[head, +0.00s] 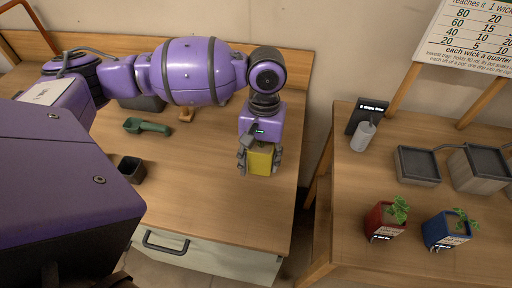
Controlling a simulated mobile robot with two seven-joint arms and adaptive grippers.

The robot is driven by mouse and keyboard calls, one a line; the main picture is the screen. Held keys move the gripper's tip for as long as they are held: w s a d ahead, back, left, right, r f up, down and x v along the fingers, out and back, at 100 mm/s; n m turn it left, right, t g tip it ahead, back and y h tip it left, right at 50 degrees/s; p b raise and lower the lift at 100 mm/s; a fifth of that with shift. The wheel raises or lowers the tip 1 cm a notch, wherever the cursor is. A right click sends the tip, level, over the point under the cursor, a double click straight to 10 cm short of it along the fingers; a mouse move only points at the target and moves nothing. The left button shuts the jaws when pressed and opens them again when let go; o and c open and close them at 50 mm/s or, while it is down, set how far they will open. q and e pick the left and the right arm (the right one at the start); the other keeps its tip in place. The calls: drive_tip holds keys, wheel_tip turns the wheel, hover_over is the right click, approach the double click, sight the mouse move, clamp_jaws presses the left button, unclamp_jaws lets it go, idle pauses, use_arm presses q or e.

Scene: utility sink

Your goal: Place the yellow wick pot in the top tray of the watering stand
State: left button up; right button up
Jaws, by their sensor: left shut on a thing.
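My left gripper (260,163) points down and is shut on the yellow wick pot (260,159), over the right part of the left table. The gripper's fingers cover the pot's sides, and whether its bottom touches the table is hard to tell. The watering stand (478,178) is on the right table at the picture's right edge, partly cut off. Its dark tray on a pale block stands higher than the grey tray (418,180) to its left. My right gripper is not in view.
A red pot (379,222) and a blue pot (440,236) with plants stand at the right table's front. A grey bottle (363,137) stands by a dark sign (366,115). A gap separates the tables. A green scoop (146,126) and dark pot (131,170) are on the left table (215,195).

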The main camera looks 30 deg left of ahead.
sight(257, 165)
use_arm(q)
drive_tip(key=shift+w+a+f, duration=0.55)
drive_tip(key=shift+w+f, duration=0.05)
drive_tip(key=shift+f, duration=0.25)
drive_tip(key=shift+w+a+f, duration=0.1)
drive_tip(key=shift+a+f, duration=0.05)
drive_tip(key=shift+f, duration=0.75)
drive_tip(key=shift+w+a+f, duration=0.1)
drive_tip(key=shift+f, duration=0.8)
drive_tip(key=shift+f, duration=0.15)
drive_tip(key=o, duration=1.3)
